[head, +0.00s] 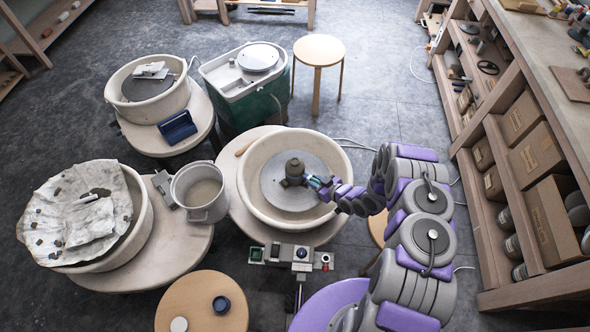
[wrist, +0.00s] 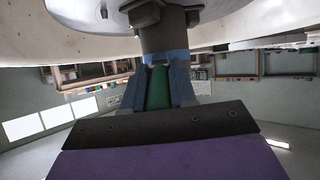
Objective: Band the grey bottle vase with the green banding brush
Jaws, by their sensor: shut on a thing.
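The grey bottle vase (head: 293,169) stands on the round grey wheel head (head: 275,195) inside a cream splash pan. In the wrist view, which looks upside down, the vase (wrist: 165,38) hangs from the top, with dark lumps around its foot. A blue stripe crosses the vase just ahead of the brush. My gripper (head: 322,185) reaches in from the right, close beside the vase. In the wrist view my gripper (wrist: 160,88) is shut on the green banding brush (wrist: 158,92). The brush points at the vase; its tip appears to be at the surface, but contact is unclear.
The splash pan rim (head: 243,185) rings the vase. A grey bucket (head: 200,190) stands left of it. A control box (head: 293,256) sits in front. A wooden stool (head: 319,52) stands behind, and shelving with boxes (head: 535,155) lines the right.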

